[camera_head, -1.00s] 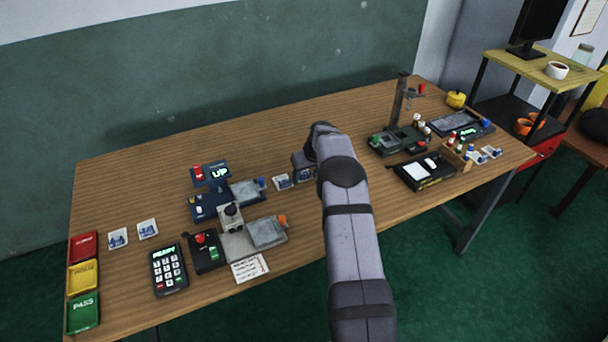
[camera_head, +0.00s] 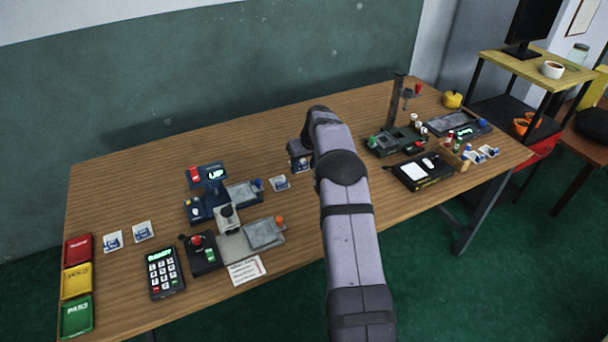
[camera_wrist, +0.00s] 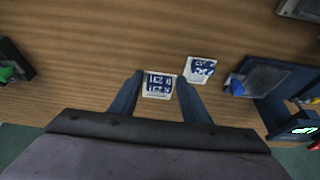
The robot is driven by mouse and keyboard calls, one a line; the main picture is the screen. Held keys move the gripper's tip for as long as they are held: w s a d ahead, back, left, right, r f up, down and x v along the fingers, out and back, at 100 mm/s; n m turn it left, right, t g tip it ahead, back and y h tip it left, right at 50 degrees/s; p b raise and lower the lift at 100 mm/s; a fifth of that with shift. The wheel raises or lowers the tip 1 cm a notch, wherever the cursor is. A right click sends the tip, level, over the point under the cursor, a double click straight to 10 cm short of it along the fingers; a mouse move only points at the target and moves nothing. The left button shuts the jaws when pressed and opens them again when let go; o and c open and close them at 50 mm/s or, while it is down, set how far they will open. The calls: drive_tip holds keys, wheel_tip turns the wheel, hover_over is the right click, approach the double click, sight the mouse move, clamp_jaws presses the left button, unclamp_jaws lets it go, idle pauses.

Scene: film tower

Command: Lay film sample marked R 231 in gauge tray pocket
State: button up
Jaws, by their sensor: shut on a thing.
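My gripper (camera_wrist: 162,88) has its two dark fingers at the sides of a white film sample with blue print (camera_wrist: 158,84). It is shut on this sample, which also shows under the gripper in the head view (camera_head: 300,165). A second film sample (camera_wrist: 200,70) lies on the table just right of it, also in the head view (camera_head: 279,183). The marks are too small to read. Left of my gripper in the head view are a grey tray with a blue knob (camera_head: 243,193) and a grey tray with an orange knob (camera_head: 264,234); I cannot tell which is the gauge tray.
A blue unit with a lit display (camera_head: 207,176), a joystick box (camera_head: 202,252) and a keypad (camera_head: 164,272) stand at left. Two more samples (camera_head: 128,236) lie near red, yellow and green trays (camera_head: 77,282). A stand (camera_head: 396,130) is at right.

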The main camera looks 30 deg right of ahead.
wheel_tip(320, 180, up, 5)
drive_tip(key=shift+n, duration=0.3)
drive_tip(key=a+p, duration=0.2)
drive_tip(key=a, duration=0.5)
drive_tip(key=a+f+p, duration=0.1)
drive_tip(key=a+p, duration=0.2)
drive_tip(key=a, duration=0.4)
drive_tip(key=a+p, duration=0.3)
drive_tip(key=a, duration=0.4)
drive_tip(key=shift+s+f, duration=0.2)
drive_tip(key=shift+s, duration=0.15)
drive_tip(key=shift+f+b, duration=1.75)
drive_tip(key=shift+f, duration=0.95)
drive_tip(key=shift+f+b, duration=0.3)
